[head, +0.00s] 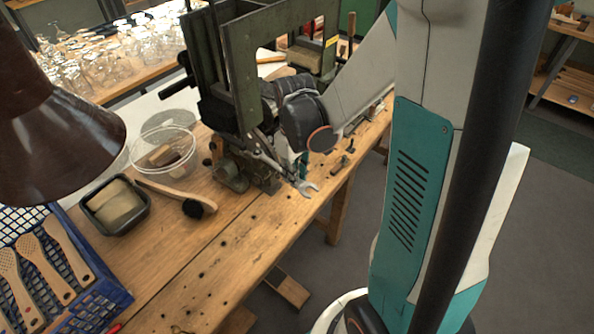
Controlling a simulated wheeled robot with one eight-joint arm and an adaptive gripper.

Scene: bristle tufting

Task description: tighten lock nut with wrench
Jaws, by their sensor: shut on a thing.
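A grey metal wrench (307,189) slants beside the dark green tufting machine (240,75), its open jaw low at the right near the bench edge. My gripper (284,162) is shut on the wrench, close against the machine's lower front. My dark wrist hides much of the gripper, so its fingers are hard to make out. The lock nut cannot be made out in this view. I cannot tell whether the wrench's far end touches it.
A wooden bench (215,270) with rows of holes carries a clear bowl (192,146), a dark tray with a pale block (116,205) and a brush (198,207). A blue crate (112,298) holds wooden brush backs. A brown lamp shade (60,145) hangs at left. The bench front is clear.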

